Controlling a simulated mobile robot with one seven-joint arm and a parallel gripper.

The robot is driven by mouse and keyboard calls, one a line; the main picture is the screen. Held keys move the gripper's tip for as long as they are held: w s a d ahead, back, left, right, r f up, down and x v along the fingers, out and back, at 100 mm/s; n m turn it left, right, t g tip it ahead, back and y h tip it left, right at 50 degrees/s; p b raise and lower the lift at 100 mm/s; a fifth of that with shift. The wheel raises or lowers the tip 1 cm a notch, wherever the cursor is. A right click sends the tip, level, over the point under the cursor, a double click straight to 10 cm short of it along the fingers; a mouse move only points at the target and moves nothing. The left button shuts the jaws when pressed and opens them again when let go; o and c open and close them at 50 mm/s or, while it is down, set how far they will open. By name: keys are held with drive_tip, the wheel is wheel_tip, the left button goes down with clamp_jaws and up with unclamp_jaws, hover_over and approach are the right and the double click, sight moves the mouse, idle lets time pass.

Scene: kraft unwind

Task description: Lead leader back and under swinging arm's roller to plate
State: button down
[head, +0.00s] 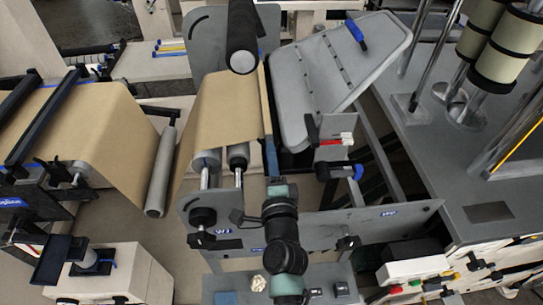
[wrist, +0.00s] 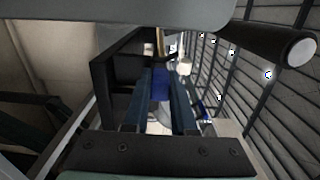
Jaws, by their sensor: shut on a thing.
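The brown kraft web (head: 225,105) hangs over the rollers in the middle of the head view. Its narrow edge strip, which looks like the leader (head: 265,100), runs down to my gripper (head: 271,160). In the wrist view my gripper (wrist: 163,100) has its blue fingers closed about a blue piece (wrist: 160,84), with a thin brown strip (wrist: 160,42) beyond it. A black roller (head: 241,40) with a pale end, perhaps the swinging arm's, stands above the web. A grey tilted plate (head: 335,80) lies right of the leader. The leader's held end is mostly hidden by the fingers.
A pale idler roller (head: 161,170) and a large kraft sheet (head: 90,120) are at left. A grey side frame (head: 375,218) with a blue label lies near my arm. Chrome posts and cream rolls (head: 495,55) stand at right.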

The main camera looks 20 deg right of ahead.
drive_tip(key=shift+f, duration=0.25)
drive_tip(key=c, duration=0.7)
unclamp_jaws()
drive_tip(key=shift+o, duration=0.2)
drive_tip(key=p+v, duration=0.2)
drive_tip(key=v, duration=1.1)
